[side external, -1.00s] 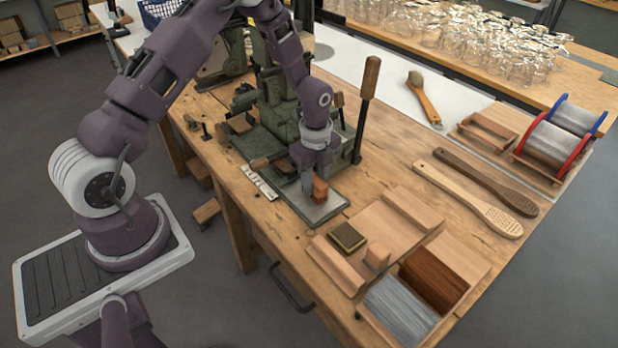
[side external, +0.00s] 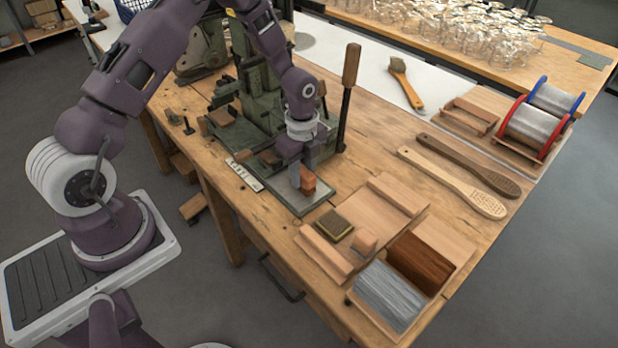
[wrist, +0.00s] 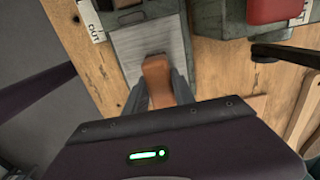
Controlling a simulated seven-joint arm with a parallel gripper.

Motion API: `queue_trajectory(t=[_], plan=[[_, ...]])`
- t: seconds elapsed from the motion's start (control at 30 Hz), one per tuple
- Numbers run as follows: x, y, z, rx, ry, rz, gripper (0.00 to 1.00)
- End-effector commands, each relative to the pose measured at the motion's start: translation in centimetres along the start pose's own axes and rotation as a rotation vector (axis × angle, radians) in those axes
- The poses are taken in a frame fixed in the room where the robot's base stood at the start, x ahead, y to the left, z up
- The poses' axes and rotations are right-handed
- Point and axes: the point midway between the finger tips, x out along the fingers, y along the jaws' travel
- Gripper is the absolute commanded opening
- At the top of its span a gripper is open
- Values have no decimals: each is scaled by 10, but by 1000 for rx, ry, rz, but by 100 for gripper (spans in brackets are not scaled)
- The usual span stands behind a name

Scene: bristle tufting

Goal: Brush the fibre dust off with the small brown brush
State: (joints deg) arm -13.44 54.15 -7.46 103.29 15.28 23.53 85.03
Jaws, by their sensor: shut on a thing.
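The small brown brush (side external: 308,183) is an orange-brown block held in my gripper (side external: 301,178). The gripper is shut on it and points down over a grey plate (side external: 305,205) at the front of the green machine. The brush is low at the plate; I cannot tell whether it touches. In the wrist view the brush (wrist: 157,80) stands between the fingers, with the pale, streaked plate (wrist: 133,42) beyond it. Its bristles are hidden, and I cannot make out separate fibre dust.
The green machine (side external: 262,130) with its upright wooden-handled lever (side external: 350,90) stands close behind the gripper. A wooden fixture (side external: 375,215) and trays of brown fibre (side external: 420,262) and grey fibre (side external: 388,295) lie front right. Two paddle brushes (side external: 455,182) lie farther right.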

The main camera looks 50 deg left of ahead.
Motion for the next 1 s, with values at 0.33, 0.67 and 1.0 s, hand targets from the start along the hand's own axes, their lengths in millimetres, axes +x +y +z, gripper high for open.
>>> queue_trajectory(t=[0.33, 0.67, 1.0], plan=[[0, 0, 32, -3, 0, 0, 0], [-34, 0, 36, -1, -1, -2, 0], [-65, 0, 36, -1, -1, -2, 0]])
